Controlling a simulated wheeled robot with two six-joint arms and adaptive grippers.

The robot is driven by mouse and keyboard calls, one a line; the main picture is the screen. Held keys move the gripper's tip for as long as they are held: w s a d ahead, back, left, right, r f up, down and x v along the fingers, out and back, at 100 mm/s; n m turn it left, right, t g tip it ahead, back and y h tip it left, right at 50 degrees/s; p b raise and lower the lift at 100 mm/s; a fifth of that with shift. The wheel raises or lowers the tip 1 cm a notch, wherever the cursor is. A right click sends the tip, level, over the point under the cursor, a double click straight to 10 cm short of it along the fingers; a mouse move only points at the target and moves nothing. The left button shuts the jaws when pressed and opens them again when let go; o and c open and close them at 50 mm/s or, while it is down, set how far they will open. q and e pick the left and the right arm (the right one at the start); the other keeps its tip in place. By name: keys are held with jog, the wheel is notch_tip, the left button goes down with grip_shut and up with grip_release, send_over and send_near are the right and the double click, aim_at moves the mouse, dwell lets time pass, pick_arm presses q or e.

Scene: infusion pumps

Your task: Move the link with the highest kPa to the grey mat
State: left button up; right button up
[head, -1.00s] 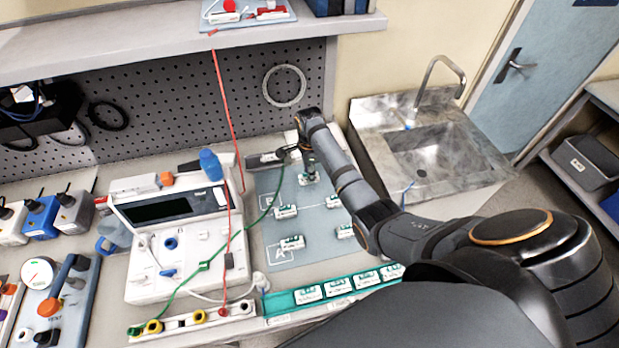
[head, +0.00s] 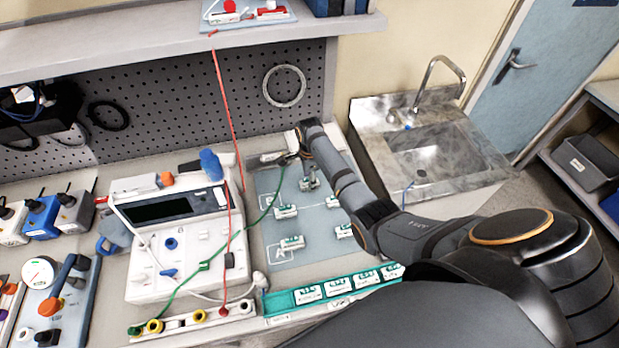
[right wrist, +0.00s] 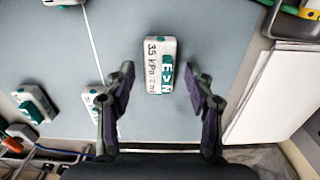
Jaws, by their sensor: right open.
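A white link with a green face (right wrist: 160,65) lies on the blue-grey mat (right wrist: 215,35), its label reading about "35 kPa". My right gripper (right wrist: 159,78) is open, with one finger on each side of this link and apart from it. In the head view my right gripper (head: 305,170) is over the far part of the mat (head: 325,250), partly hiding the link. Other white-and-green links lie on the mat, including a middle one (head: 286,211) and a front one (head: 291,242); their labels are too small to read. My left gripper is not in view.
A teal rack (head: 322,304) with several links stands along the front. A white pump (head: 170,235) with red and green leads stands left of the mat. A pegboard wall (head: 180,130) is behind, a sink (head: 430,150) to the right.

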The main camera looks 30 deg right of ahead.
notch_tip(320, 180, up, 12)
jog(key=b, duration=0.1)
jog(key=shift+r+b, duration=0.15)
jog(key=shift+b, duration=0.2)
dwell(0.4)
